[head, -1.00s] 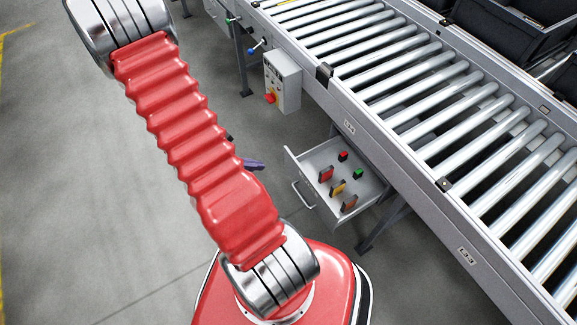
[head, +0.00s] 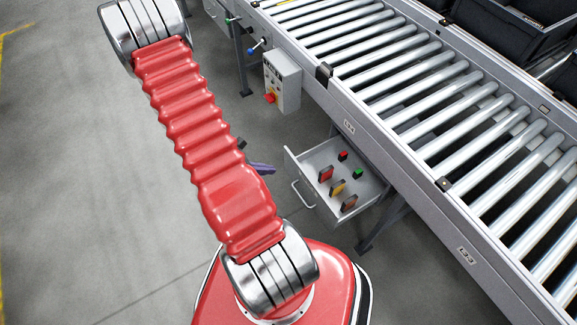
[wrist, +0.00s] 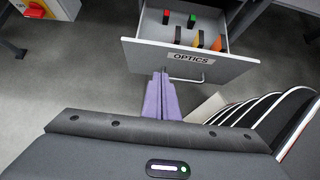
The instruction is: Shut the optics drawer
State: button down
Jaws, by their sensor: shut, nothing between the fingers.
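The optics drawer (head: 318,212) stands pulled out from under the roller conveyor in the head view. Its front, marked OPTICS, faces me in the wrist view (wrist: 140,55), with a bar handle (wrist: 186,79) below the label. Several small red, orange and green pieces stand inside. My gripper's purple fingers (wrist: 161,80) are shut and empty, pointing at the drawer front just left of the label. I cannot tell whether they touch it. In the head view, my gripper (head: 264,168) shows partly from behind my arm, left of the drawer front.
The roller conveyor (head: 410,110) runs diagonally above the drawer. A grey control box with a red knob (head: 283,82) hangs on its side, left of the drawer. A conveyor leg (head: 380,228) stands beside the drawer. The floor left of the drawer is clear.

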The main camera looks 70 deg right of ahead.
aim_at(297, 166)
jog(key=shift+s+d+f, duration=0.75)
jog(key=shift+s+d, duration=0.2)
jog(key=shift+d, duration=0.15)
jog(key=shift+s+d+f, duration=0.8)
jog(key=shift+s+d, duration=0.15)
jog(key=shift+d, duration=0.1)
jog(key=shift+s+d+f, duration=0.75)
jog(key=shift+s+d, duration=0.2)
jog(key=shift+d, duration=0.15)
